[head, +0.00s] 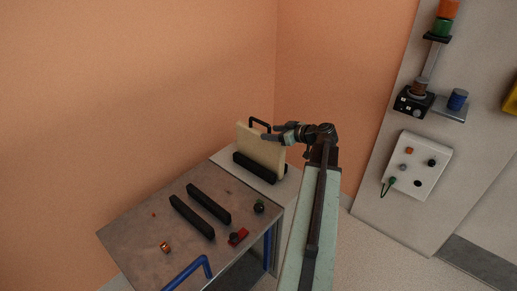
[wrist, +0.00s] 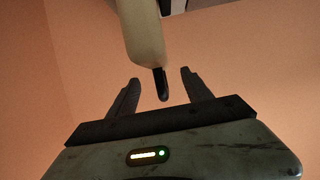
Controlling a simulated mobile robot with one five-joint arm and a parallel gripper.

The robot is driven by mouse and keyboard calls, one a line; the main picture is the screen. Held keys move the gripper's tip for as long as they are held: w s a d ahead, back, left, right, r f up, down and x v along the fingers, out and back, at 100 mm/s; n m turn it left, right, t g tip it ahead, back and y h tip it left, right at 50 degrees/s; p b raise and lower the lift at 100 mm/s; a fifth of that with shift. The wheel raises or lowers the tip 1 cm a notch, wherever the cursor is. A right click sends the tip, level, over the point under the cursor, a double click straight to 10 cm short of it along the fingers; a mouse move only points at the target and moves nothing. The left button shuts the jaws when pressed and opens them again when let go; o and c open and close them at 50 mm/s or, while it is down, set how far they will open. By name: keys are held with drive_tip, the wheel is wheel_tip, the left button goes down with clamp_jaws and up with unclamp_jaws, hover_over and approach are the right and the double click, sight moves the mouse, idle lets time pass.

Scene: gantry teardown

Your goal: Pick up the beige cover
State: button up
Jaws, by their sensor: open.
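The beige cover (head: 262,149) is an upright panel with a black handle (head: 259,124) on its top edge. It stands in a black slotted holder (head: 255,168) at the far end of the grey table. My gripper (head: 277,132) is beside the handle at the cover's upper right. In the wrist view the open fingers (wrist: 158,85) point toward the cover (wrist: 140,30), and the dark handle (wrist: 161,84) lies between them. A gap shows on either side of the handle. The cover's lower part is hidden behind the holder.
The grey table (head: 140,232) carries two black bars (head: 209,203), a red part (head: 239,237), a dark round knob (head: 259,207) and an orange-brown piece (head: 165,247). A blue tube handle (head: 190,272) is at its front. A white control box (head: 417,165) is on the right panel.

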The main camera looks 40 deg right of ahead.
sight(260, 131)
drive_tip(key=b+x, duration=0.1)
drive_tip(key=x, duration=0.2)
drive_tip(key=b+x, duration=0.2)
drive_tip(key=x, duration=0.2)
drive_tip(key=shift+w+d+f, duration=0.1)
drive_tip(key=shift+w+f, duration=0.1)
drive_tip(key=shift+f, duration=0.15)
drive_tip(key=shift+r, duration=0.15)
clamp_jaws()
idle(0.9)
